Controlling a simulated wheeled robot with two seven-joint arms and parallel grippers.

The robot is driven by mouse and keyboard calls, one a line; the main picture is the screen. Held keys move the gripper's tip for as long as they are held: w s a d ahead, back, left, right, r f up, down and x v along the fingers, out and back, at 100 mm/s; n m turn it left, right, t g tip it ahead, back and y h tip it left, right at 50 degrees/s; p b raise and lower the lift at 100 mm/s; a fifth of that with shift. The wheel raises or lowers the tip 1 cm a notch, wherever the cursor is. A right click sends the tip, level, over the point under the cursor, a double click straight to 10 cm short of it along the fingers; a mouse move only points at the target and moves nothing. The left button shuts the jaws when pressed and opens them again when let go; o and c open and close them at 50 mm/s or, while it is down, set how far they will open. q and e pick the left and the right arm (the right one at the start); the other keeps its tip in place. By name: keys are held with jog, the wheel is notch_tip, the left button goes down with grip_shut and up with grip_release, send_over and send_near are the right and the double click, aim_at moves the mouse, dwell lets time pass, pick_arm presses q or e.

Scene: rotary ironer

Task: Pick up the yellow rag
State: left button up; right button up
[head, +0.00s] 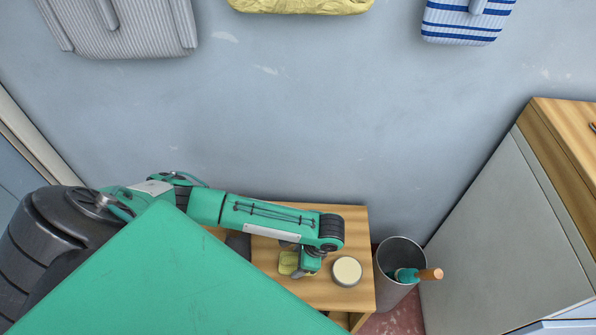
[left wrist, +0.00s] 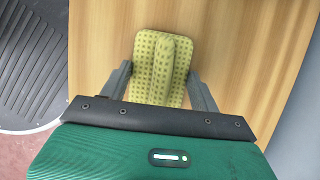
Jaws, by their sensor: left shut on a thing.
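The yellow rag (head: 288,262) is a small dotted, olive-yellow folded cloth at the small wooden table (head: 325,292). In the left wrist view the rag (left wrist: 148,68) has a raised ridge along its middle and lies between the two grey fingers. My left gripper (head: 300,268) reaches down over the table and is shut on the rag. In the left wrist view the fingers (left wrist: 160,82) press against its sides. I cannot tell whether the rag still touches the tabletop. My right gripper is not in view.
A round tin (head: 347,271) with a cream top stands just right of the gripper. A grey bin (head: 393,288) holding a wooden-handled green tool is beside the table. A grey cabinet (head: 500,235) stands at the right. Bags, one grey (head: 120,30), hang on the wall.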

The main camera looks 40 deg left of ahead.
pick_arm(q)
jog(key=shift+r, duration=0.1)
jog(key=shift+r, duration=0.3)
notch_tip(320, 180, up, 19)
jog(key=p, duration=0.5)
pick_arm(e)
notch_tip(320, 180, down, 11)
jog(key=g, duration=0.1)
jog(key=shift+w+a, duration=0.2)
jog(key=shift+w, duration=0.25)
pick_arm(q)
jog(key=shift+r, duration=0.1)
